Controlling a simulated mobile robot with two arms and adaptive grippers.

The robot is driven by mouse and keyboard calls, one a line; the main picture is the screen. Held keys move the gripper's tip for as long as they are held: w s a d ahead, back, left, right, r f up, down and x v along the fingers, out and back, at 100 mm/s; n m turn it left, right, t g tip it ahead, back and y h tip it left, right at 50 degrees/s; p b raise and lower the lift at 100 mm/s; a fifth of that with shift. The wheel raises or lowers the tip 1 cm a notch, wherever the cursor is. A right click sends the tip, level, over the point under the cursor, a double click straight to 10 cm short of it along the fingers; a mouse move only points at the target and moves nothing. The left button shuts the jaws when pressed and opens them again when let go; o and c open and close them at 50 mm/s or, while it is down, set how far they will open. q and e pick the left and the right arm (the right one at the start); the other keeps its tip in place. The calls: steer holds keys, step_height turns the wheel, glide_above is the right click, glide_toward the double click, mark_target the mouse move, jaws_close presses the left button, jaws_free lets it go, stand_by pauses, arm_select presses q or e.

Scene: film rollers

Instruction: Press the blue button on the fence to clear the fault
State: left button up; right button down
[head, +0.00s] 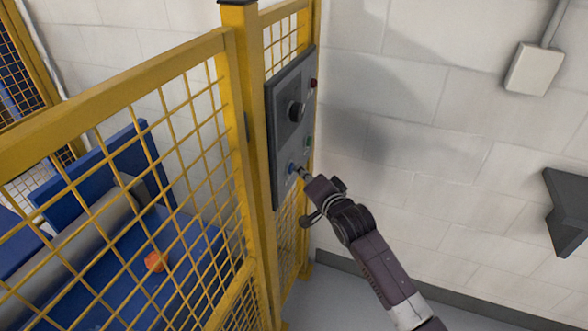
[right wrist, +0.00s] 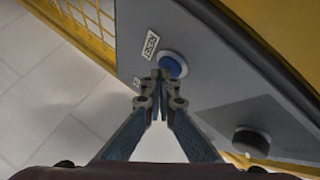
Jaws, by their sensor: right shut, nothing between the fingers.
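The blue button (head: 291,168) is low on the dark grey control panel (head: 282,140) fixed to the yellow fence (head: 244,110). In the right wrist view the button (right wrist: 175,65) is a blue disc in a pale ring, beside a small white label. My right gripper (head: 303,173) is shut and empty. Its fingertips (right wrist: 162,76) overlap the button's edge in the right wrist view; I cannot tell whether they touch it. My left gripper is not in view.
The panel also carries a black knob (head: 296,111), a red button (head: 314,83) and a green one (head: 308,141). Behind the mesh are a blue machine with a grey roller (head: 85,245) and an orange item (head: 155,262). A grey box (head: 535,69) is on the wall.

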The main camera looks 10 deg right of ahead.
stand_by(0.5)
steer(key=shift+s+d+p, duration=0.5)
steer(key=shift+d, duration=0.1)
steer(key=s+d, duration=0.1)
steer(key=s+d+p, duration=0.1)
steer(key=d+p, duration=0.1)
steer(key=d, duration=0.1)
steer(key=shift+s+d, duration=0.1)
steer(key=shift+s, duration=0.3)
stand_by(0.6)
